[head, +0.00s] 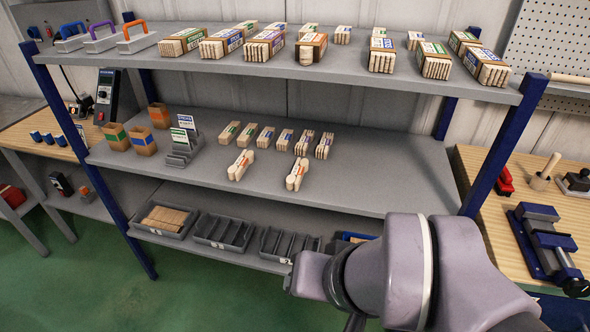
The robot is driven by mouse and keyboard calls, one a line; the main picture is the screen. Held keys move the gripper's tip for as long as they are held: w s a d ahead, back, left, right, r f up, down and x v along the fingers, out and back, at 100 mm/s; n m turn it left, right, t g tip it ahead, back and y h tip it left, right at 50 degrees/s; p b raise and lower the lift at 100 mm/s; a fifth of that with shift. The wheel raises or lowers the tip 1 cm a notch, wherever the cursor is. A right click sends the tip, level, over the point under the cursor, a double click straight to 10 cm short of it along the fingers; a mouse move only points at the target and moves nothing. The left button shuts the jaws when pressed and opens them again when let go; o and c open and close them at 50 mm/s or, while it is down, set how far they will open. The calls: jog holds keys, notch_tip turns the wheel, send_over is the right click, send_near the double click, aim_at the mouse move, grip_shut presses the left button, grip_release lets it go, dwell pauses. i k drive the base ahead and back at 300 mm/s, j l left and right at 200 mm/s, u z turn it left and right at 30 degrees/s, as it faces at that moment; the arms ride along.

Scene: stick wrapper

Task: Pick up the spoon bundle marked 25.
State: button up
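Two wooden bundles with rounded, spoon-like ends lie at the front of the middle shelf: a left spoon bundle (240,165) and a right spoon bundle (297,174), each with an orange-red mark. Another bundle with a rounded end (309,50) lies on the top shelf, with a brown band and a reddish label. The numbers are too small to read, so I cannot tell which is marked 25. My grey arm fills the lower right, in front of the rack. My gripper's fingers do not show.
The rack's top shelf (180,62) bears several stick bundles and handled tools. Grey bins (222,232) stand below. Blue posts (505,140) flank it.

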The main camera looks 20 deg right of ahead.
aim_at(236, 171)
jog(key=i+j+z, duration=0.2)
jog(key=i+j, duration=0.35)
jog(key=i+j+z, duration=0.2)
jog(key=i+j, duration=0.35)
jog(key=j, duration=0.1)
